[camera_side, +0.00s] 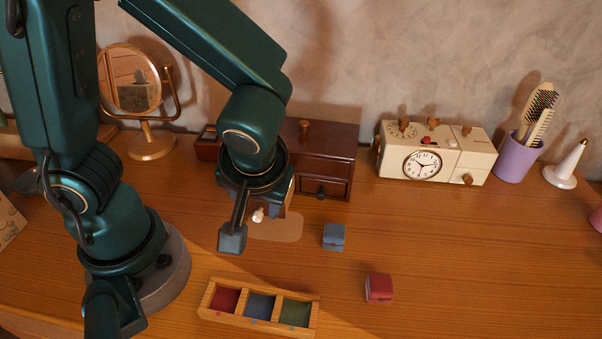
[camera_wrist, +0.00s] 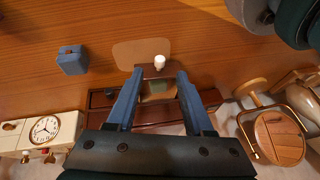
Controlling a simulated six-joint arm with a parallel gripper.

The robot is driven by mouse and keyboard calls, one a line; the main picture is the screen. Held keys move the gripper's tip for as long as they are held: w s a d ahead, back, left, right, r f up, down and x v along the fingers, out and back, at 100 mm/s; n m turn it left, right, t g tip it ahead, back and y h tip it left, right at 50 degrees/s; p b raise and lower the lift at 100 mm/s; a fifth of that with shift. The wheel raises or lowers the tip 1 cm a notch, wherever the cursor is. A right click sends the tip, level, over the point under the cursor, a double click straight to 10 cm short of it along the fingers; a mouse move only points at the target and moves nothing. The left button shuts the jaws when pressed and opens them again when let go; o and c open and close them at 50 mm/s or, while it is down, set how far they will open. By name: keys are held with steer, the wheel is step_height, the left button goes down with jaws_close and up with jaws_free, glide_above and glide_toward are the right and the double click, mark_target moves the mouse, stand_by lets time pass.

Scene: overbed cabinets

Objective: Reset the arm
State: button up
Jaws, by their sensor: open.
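My gripper (camera_wrist: 160,73) is open, with its two blue-grey fingers spread in the wrist view. Between and beyond them is a pulled-out drawer with a white knob (camera_wrist: 160,62); something green (camera_wrist: 160,88) shows inside. I see nothing held between the fingers. In the side view my arm reaches over the table in front of the dark brown cabinet (camera_side: 325,150), with one fingertip low at the front. The arm hides much of the open drawer there, but its white knob (camera_side: 258,214) shows.
A blue block (camera_side: 333,236) and a red block (camera_side: 379,288) stand on the table. A wooden tray (camera_side: 259,323) has red, blue and green compartments, all empty. A clock box (camera_side: 478,160), purple brush cup (camera_side: 516,158), white cone (camera_side: 570,165) and round mirror (camera_side: 150,146) stand along the back.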

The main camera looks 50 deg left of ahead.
steer(key=shift+r, duration=0.2)
step_height(320, 180, up, 9)
steer(key=s+a+m+t+h, duration=0.2)
steer(key=m+t+h, duration=0.1)
steer(key=m, duration=0.4)
steer(key=shift+s+f+t+h, duration=0.2)
steer(key=shift+t+h, duration=0.1)
steer(key=shift+h, duration=0.6)
